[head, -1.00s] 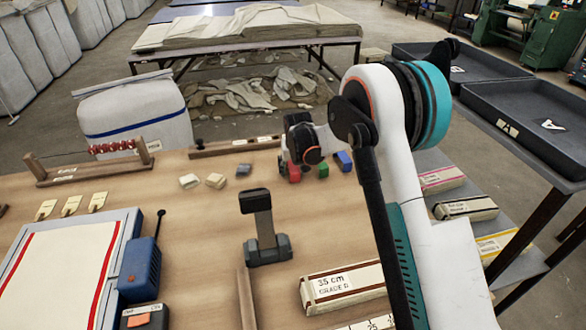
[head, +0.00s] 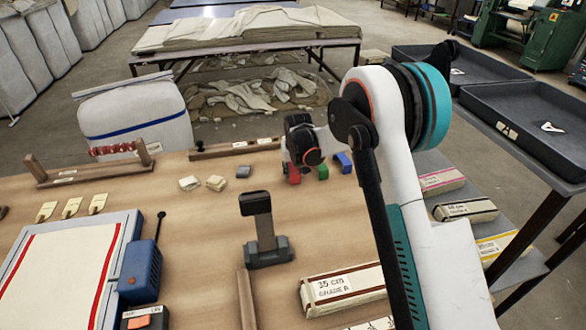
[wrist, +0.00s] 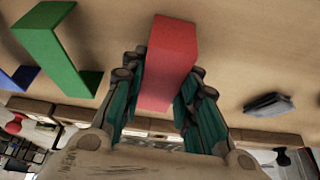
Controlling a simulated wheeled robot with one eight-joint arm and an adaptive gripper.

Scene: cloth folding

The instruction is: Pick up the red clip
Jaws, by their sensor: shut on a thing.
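The red clip (wrist: 170,60) is a red block-like piece between the two fingers of my gripper (wrist: 162,95) in the wrist view. My gripper is shut on it, with a finger along each side. In the head view the red clip (head: 293,174) shows as a small red patch under my wrist, at the far side of the wooden table. My fingers are mostly hidden there by my wrist. I cannot tell whether the clip touches the table.
A green clip (head: 323,172) and a blue clip (head: 344,162) stand close to the right of the red one. Grey and cream pieces (head: 216,183) lie to its left. A dark stand (head: 264,235) rises nearer. A wooden rail (head: 232,148) lies behind.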

